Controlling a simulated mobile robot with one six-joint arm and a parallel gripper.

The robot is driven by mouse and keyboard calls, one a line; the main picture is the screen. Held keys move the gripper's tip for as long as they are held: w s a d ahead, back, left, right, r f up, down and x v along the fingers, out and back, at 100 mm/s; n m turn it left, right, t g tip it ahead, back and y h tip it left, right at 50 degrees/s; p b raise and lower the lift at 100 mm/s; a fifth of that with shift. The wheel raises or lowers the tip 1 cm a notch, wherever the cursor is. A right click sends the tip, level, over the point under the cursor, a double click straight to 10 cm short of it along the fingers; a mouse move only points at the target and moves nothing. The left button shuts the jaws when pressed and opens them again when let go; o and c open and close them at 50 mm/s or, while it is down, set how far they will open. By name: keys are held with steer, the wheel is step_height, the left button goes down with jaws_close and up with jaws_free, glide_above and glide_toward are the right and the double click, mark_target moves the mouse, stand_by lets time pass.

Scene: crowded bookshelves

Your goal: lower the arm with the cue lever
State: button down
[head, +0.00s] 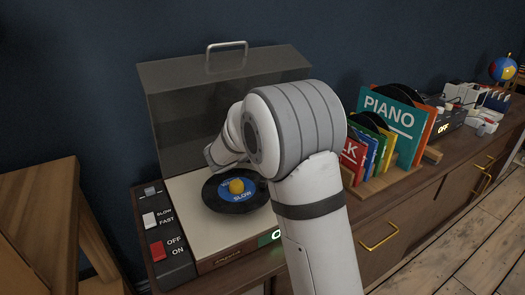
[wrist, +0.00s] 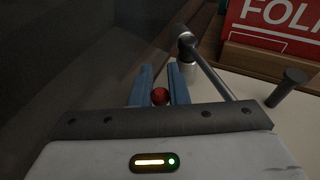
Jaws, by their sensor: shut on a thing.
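In the wrist view, my gripper (wrist: 160,72) has its two blue fingers shut on a small red ball-shaped knob (wrist: 160,96), which looks like the cue lever's tip. The lever's stem is hidden. A grey metal tonearm (wrist: 208,68) runs just right of the fingers, from a pivot behind toward the lower right. In the head view, the turntable (head: 185,200) has its smoky lid (head: 180,115) raised. A black record (head: 214,198) with a blue label reading SLOW lies on it. My arm hides the gripper, lever and tonearm there.
A panel left of the turntable has a SLOW/FAST switch (head: 149,219) and a red OFF/ON switch (head: 157,250). A dark post (wrist: 288,87) stands right of the tonearm. A record rack (head: 375,188) with colored sleeves stands close on the right.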

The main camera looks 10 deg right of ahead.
stand_by(0.3)
steer(key=c, duration=1.4)
jaws_free()
steer(key=shift+s, duration=0.1)
steer(key=p+v, duration=0.1)
steer(key=v, duration=0.6)
steer(key=shift+p, duration=0.35)
steer(key=shift+s+a, duration=0.3)
steer(key=shift+c, duration=0.5)
